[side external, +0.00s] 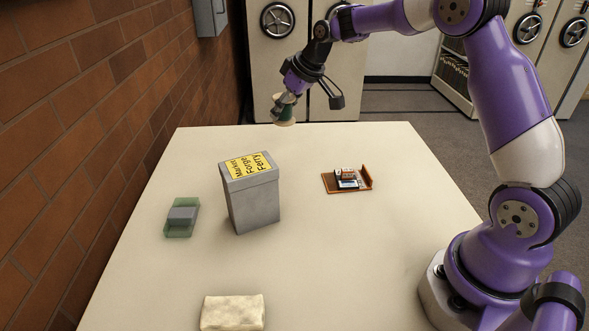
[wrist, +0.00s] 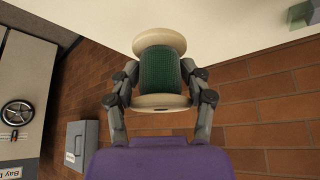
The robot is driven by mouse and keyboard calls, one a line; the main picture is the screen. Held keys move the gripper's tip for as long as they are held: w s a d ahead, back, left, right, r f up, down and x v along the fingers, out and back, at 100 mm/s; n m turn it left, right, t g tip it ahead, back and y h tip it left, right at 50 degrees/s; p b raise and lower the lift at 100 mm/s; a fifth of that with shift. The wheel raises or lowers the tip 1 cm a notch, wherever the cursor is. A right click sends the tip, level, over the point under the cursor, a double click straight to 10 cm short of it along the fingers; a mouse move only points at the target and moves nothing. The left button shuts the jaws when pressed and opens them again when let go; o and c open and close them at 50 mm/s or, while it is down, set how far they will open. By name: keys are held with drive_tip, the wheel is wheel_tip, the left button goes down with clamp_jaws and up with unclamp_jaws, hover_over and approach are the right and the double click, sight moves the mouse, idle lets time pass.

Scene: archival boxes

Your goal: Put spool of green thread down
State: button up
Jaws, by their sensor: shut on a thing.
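The spool of green thread (wrist: 158,77) has pale wooden ends and a dark green winding, and fills the middle of the wrist view. My gripper (wrist: 160,85) is shut on it, with one finger on each side of the winding. In the side external view the spool (side external: 284,113) hangs from my gripper (side external: 285,98) in the air, at or past the far edge of the pale table (side external: 330,260). Its lower wooden end shows there, and my fingers partly hide the rest.
A grey archival box (side external: 253,204) with a yellow label stands left of the table's middle. A green tray (side external: 181,218) with a grey block lies left of it. A brown wooden holder (side external: 347,180) with small items lies to the right. A cream block (side external: 232,312) sits at the front. The table between is clear.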

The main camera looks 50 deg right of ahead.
drive_tip(key=s+d+m+h, duration=0.4)
drive_tip(key=s+d+m, duration=0.3)
drive_tip(key=s+d, duration=0.35)
drive_tip(key=shift+m+g, duration=0.3)
drive_tip(key=s+d+f, duration=0.1)
drive_tip(key=d+f, duration=0.1)
drive_tip(key=d, duration=0.1)
drive_tip(key=s+d+f, duration=0.1)
drive_tip(key=d+f, duration=0.1)
drive_tip(key=d, duration=0.2)
drive_tip(key=s+d+f, duration=0.2)
drive_tip(key=d, duration=0.1)
drive_tip(key=shift+d+f, duration=0.1)
drive_tip(key=shift+d, duration=0.15)
drive_tip(key=shift+d+f, duration=0.15)
drive_tip(key=shift+d, duration=0.05)
drive_tip(key=shift+f, duration=1.95)
drive_tip(key=shift+f, duration=0.2)
drive_tip(key=o, duration=1.2)
drive_tip(key=shift+r, duration=0.15)
